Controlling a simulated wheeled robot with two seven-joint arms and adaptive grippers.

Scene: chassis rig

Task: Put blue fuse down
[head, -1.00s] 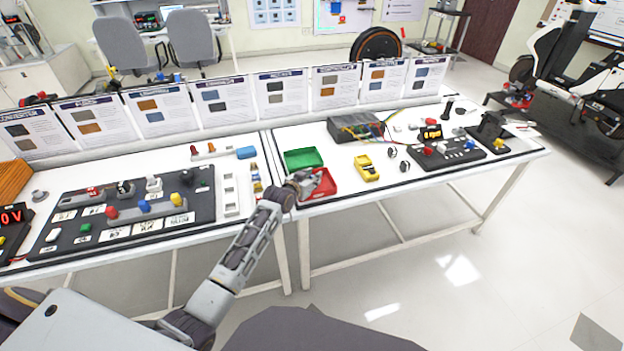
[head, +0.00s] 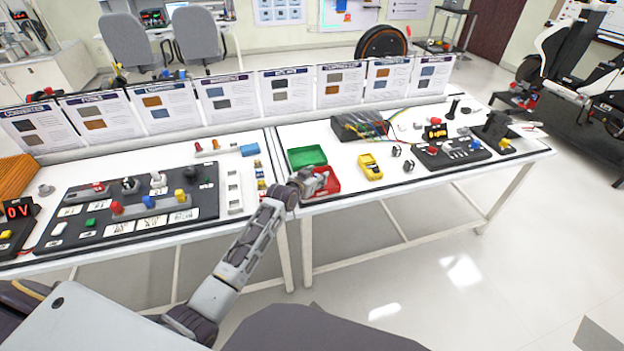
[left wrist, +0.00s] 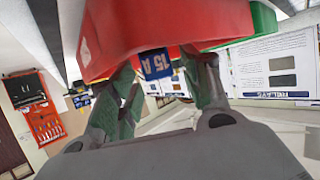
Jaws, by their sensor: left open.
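The blue fuse (left wrist: 157,63), marked "15 A", shows in the left wrist view against the red tray (left wrist: 125,30). It sits between the two fingertips of my left gripper (left wrist: 163,82), which are spread apart. I cannot tell whether a finger still touches it. In the head view my left gripper (head: 312,182) is over the red tray (head: 331,189), at its left part. The fuse cannot be made out there, as the gripper hides that spot. My right gripper is not in view.
A green tray (head: 306,156) stands just behind the red one. Upright info cards line the back.

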